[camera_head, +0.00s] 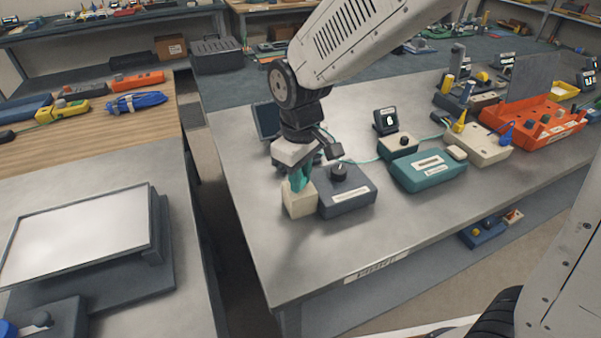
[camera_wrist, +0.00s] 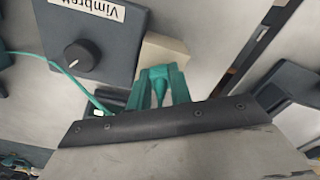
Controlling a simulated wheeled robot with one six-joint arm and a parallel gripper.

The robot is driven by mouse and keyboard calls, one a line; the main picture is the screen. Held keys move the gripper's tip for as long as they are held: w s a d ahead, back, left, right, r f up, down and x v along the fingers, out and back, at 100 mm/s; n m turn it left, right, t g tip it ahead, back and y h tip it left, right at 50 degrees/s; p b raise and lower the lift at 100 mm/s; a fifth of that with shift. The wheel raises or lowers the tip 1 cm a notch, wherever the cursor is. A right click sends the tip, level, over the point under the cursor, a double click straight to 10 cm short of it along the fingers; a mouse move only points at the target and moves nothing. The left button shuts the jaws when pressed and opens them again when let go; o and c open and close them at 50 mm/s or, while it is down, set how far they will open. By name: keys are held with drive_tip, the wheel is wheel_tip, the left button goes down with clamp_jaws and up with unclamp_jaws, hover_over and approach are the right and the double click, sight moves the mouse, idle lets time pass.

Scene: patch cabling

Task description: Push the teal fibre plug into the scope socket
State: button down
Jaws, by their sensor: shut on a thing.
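My gripper (camera_wrist: 162,78) has teal fingers and points down over a cream block (camera_head: 299,205) on the metal bench. It is shut on the teal fibre plug (camera_wrist: 160,85), whose tapered body shows between the fingers in the wrist view. In the head view the fingers hide the plug. The cream block (camera_wrist: 168,48) lies just beyond the fingertips in the wrist view. The scope socket's opening is not visible, and I cannot tell whether the plug's tip touches or enters anything.
A dark box with a black knob (camera_head: 345,190) stands right beside the cream block. A thin teal cable (camera_head: 362,161) runs across the bench behind it. A teal case (camera_head: 428,172) and a small screen unit (camera_head: 386,121) stand further right. The bench front is clear.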

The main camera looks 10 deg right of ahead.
drive_tip(key=shift+r, duration=0.15)
drive_tip(key=shift+r, duration=1.45)
drive_tip(key=shift+f, duration=1.55)
idle(0.4)
drive_tip(key=c, duration=1.2)
unclamp_jaws()
wheel_tip(320, 180, up, 8)
drive_tip(key=shift+f, duration=0.15)
